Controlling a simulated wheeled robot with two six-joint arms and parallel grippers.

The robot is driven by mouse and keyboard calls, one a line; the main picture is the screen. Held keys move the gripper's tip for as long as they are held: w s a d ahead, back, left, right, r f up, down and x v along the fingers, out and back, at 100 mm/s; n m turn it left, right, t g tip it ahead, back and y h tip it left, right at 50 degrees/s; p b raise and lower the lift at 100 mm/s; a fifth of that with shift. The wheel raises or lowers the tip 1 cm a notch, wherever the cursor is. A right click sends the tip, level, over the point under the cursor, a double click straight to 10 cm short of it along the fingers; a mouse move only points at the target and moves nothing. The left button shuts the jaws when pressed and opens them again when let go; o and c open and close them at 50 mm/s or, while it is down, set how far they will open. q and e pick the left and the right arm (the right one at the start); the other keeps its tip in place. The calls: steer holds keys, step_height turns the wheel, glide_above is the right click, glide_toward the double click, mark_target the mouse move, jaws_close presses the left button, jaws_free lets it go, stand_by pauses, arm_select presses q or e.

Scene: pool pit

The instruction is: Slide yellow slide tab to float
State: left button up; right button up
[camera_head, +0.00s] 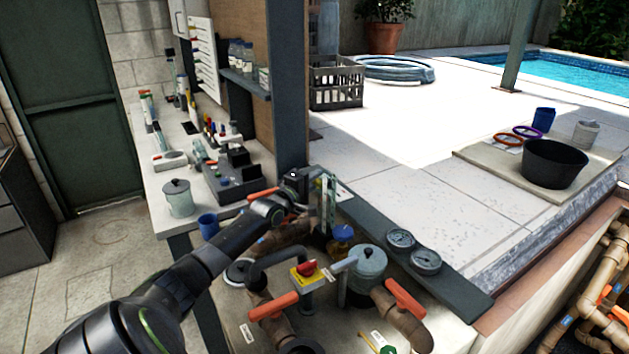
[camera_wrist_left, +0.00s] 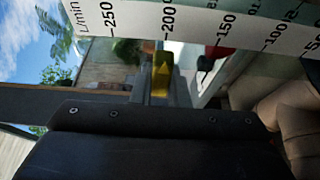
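The flow meter (camera_head: 329,203) stands upright on the pipework as a narrow clear column in the head view. In the left wrist view its white scale (camera_wrist_left: 190,18) runs sideways across the top, marked in L/min. The yellow slide tab (camera_wrist_left: 162,74) shows just below the scale, near the 200 mark. Grey upright parts flank it; I cannot tell whether they are my fingers holding it. My left gripper (camera_head: 306,181) is beside the upper part of the meter in the head view, its fingertips unclear. I cannot make out the float for certain. My right gripper is out of view.
Around the meter are a grey lidded housing (camera_head: 369,265), orange valve handles (camera_head: 405,300), a red-and-yellow switch (camera_head: 307,270) and two gauges (camera_head: 426,261). A dark post (camera_head: 288,90) rises just behind my gripper. A cluttered bench (camera_head: 185,150) lies left; the paved deck is mostly clear.

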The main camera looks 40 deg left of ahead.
arm_select(q)
jaws_close()
step_height(320, 180, down, 3)
steer(key=b, duration=0.2)
steer(key=shift+b, duration=0.35)
steer(key=o, duration=0.7)
jaws_free()
steer(key=shift+r, duration=0.1)
